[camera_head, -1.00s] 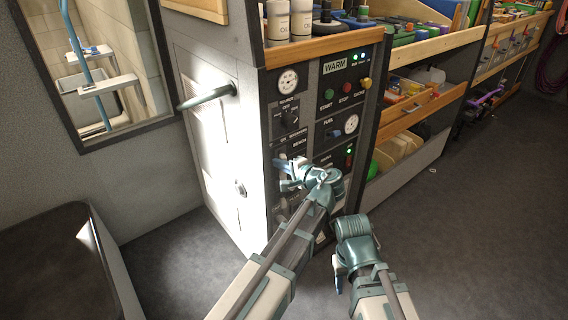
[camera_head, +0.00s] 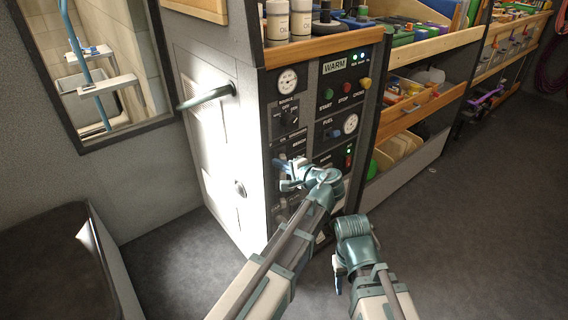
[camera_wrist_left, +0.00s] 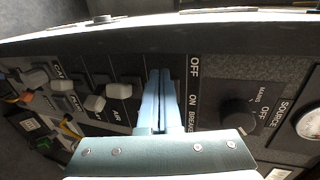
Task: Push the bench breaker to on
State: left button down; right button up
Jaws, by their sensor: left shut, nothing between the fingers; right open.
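The breaker panel (camera_wrist_left: 205,100) fills the left wrist view, sideways, with OFF, ON and BREAKERS lettering. My left gripper (camera_wrist_left: 159,74) is shut and empty, with its blue fingertips at the panel beside the OFF and ON words. The fingers cover the spot there, so the bench breaker and its position are hidden; I cannot tell whether they touch it. In the head view my left gripper (camera_head: 281,163) is at the lower left of the panel front, just under the BENCH label (camera_head: 298,143). My right gripper (camera_head: 338,268) is open, low and away from the panel.
Grey breaker levers (camera_wrist_left: 94,102) stand in a row left of the fingers. The SOURCE knob (camera_wrist_left: 238,112) is to their right. The cabinet (camera_head: 222,150) also carries gauges, coloured buttons and a FUEL switch. Open floor (camera_head: 460,230) lies at the right.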

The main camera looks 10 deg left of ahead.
pick_arm(q)
jog(key=shift+w+d, duration=0.1)
dwell(0.6)
jog(key=shift+w+d, duration=0.85)
jog(key=shift+w, duration=0.25)
jog(key=shift+s+d, duration=0.1)
jog(key=shift+s+d, duration=1.15)
jog(key=shift+d, duration=0.1)
